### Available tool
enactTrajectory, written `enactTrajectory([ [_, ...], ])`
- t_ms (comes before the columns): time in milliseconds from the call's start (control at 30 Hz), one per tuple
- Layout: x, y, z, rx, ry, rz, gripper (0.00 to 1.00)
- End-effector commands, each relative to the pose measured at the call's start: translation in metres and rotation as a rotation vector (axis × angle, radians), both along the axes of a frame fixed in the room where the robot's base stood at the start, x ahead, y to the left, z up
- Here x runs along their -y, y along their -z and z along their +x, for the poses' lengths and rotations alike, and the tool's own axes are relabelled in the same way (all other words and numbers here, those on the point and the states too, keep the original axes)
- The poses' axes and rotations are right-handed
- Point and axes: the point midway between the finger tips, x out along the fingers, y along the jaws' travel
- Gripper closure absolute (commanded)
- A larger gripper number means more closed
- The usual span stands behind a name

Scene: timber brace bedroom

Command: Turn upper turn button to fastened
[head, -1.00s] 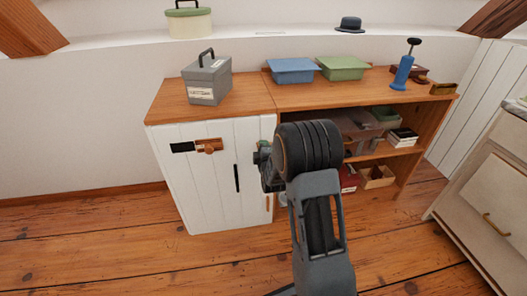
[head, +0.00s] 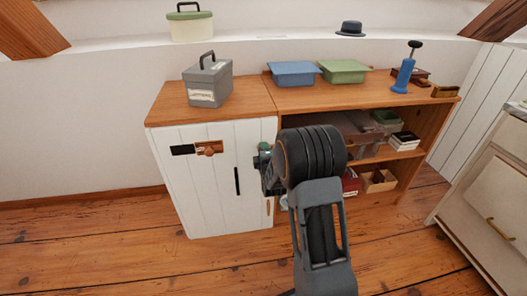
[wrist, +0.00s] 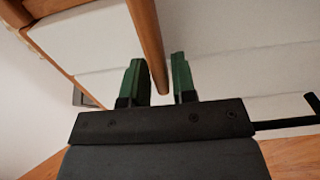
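The white cabinet door (head: 212,195) carries a black vertical handle (head: 237,181) and a copper-brown latch piece (head: 209,148) beside a black plate. A small wooden piece (head: 268,206), probably the lower turn button, stands upright low on the door's right edge. The upper turn button is hidden behind my arm in the head view. In the wrist view, a wooden bar (wrist: 150,45), probably that button, reaches down between the green fingers of my gripper (wrist: 157,80). The fingers are open, with the bar's rounded end between them. Contact cannot be told.
A grey box (head: 207,83) stands on the cabinet top. Blue (head: 293,73) and green (head: 344,70) bins and a blue pump-like object (head: 404,72) sit further right. Open shelves hold boxes and books. A drawer unit (head: 485,200) stands at right. The floor in front is clear.

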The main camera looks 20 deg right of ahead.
Motion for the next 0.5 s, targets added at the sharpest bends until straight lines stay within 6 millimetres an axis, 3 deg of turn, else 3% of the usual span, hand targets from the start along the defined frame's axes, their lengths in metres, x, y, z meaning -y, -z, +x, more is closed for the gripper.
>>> enactTrajectory([
  [133,0.0009,0.0002,-0.0003,0.0,0.002,0.001,0.61],
  [500,-0.0006,-0.0008,-0.0092,-0.001,0.003,0.001,0.61],
])
